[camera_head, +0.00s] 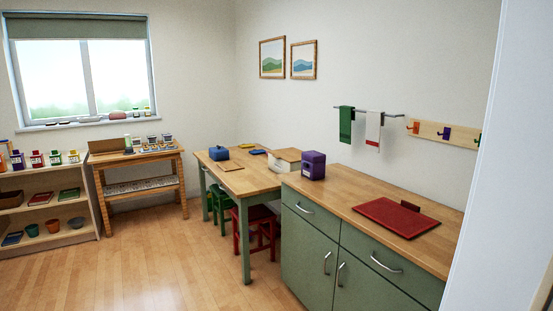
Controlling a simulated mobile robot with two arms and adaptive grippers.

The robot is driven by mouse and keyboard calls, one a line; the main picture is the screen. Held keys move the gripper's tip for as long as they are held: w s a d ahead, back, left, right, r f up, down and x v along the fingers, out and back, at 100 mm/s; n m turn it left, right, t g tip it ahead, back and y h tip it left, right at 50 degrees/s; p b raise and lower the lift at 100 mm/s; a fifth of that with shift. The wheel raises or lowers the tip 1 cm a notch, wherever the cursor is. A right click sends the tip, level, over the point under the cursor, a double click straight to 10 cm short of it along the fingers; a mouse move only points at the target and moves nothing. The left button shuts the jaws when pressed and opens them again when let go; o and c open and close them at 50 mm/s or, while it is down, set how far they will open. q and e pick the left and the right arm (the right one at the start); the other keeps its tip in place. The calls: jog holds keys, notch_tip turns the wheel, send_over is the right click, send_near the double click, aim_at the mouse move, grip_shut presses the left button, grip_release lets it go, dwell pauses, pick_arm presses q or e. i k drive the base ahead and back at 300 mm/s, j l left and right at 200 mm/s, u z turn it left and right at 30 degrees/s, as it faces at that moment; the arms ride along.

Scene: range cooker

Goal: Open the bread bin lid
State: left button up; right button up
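A cream box with a light wooden lid (285,158) stands at the right end of the wooden table, by the counter; it looks like the bread bin. Its lid appears to lie flat and shut on top. The purple box on the counter stands close in front of its right side and may hide part of it. Neither my left nor my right gripper is in view.
The green counter (345,190) carries a purple box (313,166) and a red board (397,217). The table (240,181) holds a blue object (219,153). A red stool (262,232) and a green stool (219,205) stand beneath. The wooden floor (170,260) at left is clear.

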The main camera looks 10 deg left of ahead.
aim_at(291, 154)
jog(key=i+j+u, duration=0.3)
jog(key=i, duration=0.15)
jog(key=i+j+u, duration=0.3)
jog(key=i, duration=0.15)
jog(key=l, duration=0.1)
